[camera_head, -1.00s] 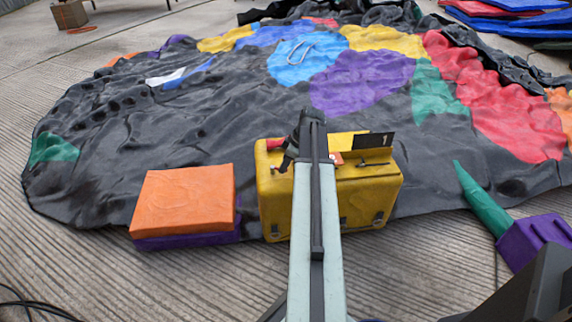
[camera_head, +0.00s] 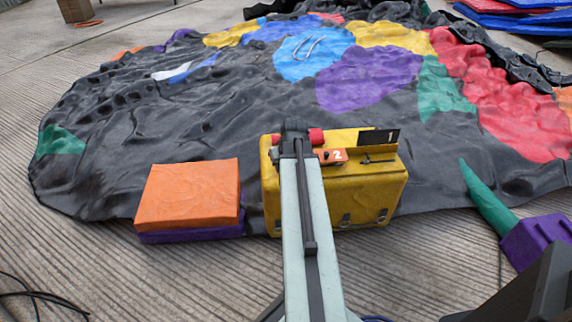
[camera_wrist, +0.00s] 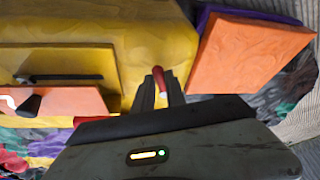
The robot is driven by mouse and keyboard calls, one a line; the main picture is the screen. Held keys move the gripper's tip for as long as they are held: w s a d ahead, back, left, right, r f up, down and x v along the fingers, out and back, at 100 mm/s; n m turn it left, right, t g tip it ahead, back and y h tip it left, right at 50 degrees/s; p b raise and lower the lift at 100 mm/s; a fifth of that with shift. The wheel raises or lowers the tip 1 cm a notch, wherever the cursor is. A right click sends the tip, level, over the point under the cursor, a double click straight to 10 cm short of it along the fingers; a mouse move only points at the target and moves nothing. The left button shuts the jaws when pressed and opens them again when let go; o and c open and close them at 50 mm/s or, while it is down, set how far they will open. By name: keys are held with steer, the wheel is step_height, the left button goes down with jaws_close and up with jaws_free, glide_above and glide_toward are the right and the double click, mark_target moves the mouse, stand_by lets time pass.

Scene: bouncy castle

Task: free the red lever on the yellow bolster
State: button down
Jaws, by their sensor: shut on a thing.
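The yellow bolster (camera_head: 370,196) stands on the ground at the near edge of the dark sheet. It also fills the upper left of the wrist view (camera_wrist: 150,40). My gripper (camera_wrist: 160,90) is over its left part, and its dark jaws are shut on the red lever (camera_wrist: 159,77). Only the lever's upper end shows between the fingers. In the head view my gripper (camera_head: 295,130) and arm hide the lever. Red parts show on both sides of the hand there. I cannot tell how the lever sits in the bolster.
An orange panel (camera_head: 332,156) marked 2, a dark handle (camera_head: 378,161) and a black plate (camera_head: 379,138) marked 1 are on the bolster. An orange block (camera_head: 187,195) on a purple one is at the left.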

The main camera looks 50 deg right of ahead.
steer(key=shift+w+a+m+g+h, duration=0.2)
steer(key=shift+a+m+h, duration=0.1)
steer(key=shift+m, duration=0.6)
steer(key=shift+w+a+m+g+h, duration=0.1)
steer(key=shift+w+a+m+h, duration=0.15)
steer(key=shift+m, duration=0.65)
steer(key=c, duration=1.4)
jaws_free()
steer(key=p+v, duration=0.7)
steer(key=shift+s+a+r, duration=0.1)
steer(key=shift+a+r, duration=0.05)
steer(key=shift+r, duration=0.25)
